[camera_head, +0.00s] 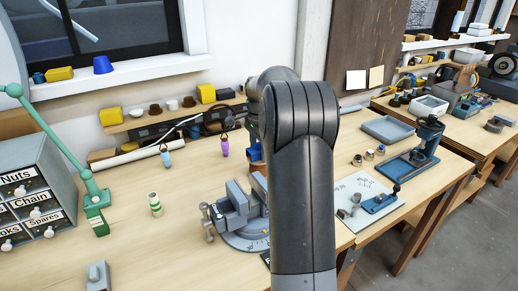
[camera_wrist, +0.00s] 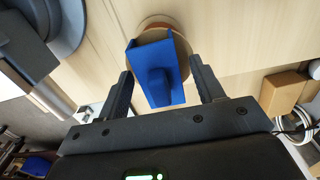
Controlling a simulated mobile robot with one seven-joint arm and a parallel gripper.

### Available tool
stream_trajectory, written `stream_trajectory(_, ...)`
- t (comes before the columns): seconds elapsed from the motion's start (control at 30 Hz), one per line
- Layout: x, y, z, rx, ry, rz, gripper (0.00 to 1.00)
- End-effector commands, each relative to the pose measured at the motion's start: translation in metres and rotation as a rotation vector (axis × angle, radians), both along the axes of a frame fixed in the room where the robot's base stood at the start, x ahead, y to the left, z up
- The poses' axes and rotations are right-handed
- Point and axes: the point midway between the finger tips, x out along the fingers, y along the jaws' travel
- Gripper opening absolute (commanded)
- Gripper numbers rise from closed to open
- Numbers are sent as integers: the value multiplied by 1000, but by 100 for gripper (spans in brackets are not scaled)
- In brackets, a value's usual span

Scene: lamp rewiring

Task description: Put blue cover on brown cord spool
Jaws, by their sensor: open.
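The blue cover (camera_wrist: 155,75) lies between the fingers of my gripper (camera_wrist: 162,88) in the wrist view. The fingers are open, with a visible gap on each side of the cover. The rounded edge of a brown disc, which looks like the brown cord spool (camera_wrist: 160,22), shows just behind the cover. The cover overlaps it in the picture; I cannot tell whether it is seated on it. In the head view my arm hides the gripper and most of this spot; only a bit of blue and brown shows beside the arm.
A grey vise (camera_head: 240,212) stands close to my arm on the wooden bench. A green-and-white cylinder (camera_head: 155,204) and a drawer cabinet (camera_head: 35,195) are at the left. A brown box (camera_wrist: 283,92) is at the right in the wrist view. The front-left bench has free room.

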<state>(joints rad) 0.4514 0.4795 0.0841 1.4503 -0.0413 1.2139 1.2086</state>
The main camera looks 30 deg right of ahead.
Motion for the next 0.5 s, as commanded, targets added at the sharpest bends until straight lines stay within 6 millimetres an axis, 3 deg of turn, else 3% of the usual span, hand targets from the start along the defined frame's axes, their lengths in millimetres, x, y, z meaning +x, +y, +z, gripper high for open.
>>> stream_trajectory(0.5, 0, 0, 96, -1, -2, 1, 62)
